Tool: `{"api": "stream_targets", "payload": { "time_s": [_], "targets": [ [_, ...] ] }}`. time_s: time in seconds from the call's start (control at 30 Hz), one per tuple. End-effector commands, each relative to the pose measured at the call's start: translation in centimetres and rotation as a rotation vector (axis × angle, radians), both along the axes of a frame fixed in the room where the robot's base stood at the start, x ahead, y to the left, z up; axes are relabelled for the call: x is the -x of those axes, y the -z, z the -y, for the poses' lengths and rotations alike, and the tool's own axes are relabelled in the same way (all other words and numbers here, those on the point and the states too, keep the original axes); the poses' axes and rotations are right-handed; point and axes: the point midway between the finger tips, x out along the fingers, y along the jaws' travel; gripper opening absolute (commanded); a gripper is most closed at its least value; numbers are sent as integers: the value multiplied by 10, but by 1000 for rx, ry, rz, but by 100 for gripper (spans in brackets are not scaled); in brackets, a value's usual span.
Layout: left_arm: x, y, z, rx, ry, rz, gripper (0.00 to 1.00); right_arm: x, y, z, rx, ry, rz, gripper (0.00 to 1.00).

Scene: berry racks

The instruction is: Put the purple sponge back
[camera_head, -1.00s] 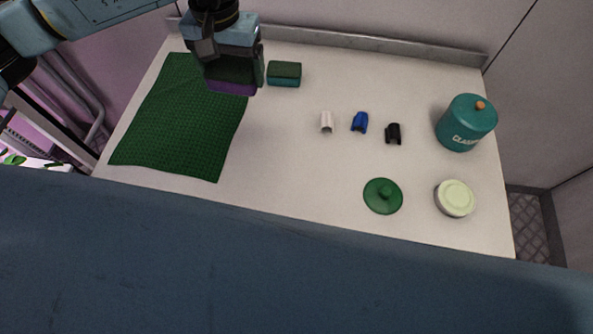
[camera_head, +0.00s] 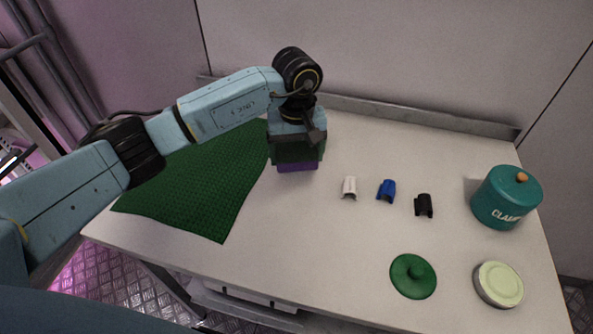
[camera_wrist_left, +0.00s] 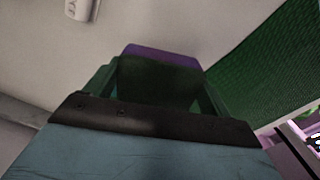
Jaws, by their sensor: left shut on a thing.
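The purple sponge (camera_head: 297,167) has a purple layer and a dark green layer. My left gripper (camera_head: 297,152) is shut on it, just right of the green mat's upper right edge. In the left wrist view the sponge (camera_wrist_left: 160,75) sits between the two green fingers, its purple edge outermost. I cannot tell whether it touches the table or hangs just above it. The teal sponge with a dark top, seen earlier near the back edge, does not show now; my gripper and wrist cover that area. My right gripper is not in view.
The green mat (camera_head: 205,195) covers the table's left part, partly behind my left arm. White (camera_head: 349,188), blue (camera_head: 387,191) and black (camera_head: 424,205) clips stand in a row. A teal canister (camera_head: 506,198), green lid (camera_head: 413,277) and pale round lid (camera_head: 498,285) lie right. The front middle is clear.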

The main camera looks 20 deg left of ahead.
Motion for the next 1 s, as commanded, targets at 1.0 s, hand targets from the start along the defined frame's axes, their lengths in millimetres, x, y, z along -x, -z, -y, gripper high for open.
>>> {"api": "stream_targets", "payload": {
  "time_s": [1.0],
  "targets": [
    [0,53,0,0,2,1,100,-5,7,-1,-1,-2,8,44]
  ]
}}
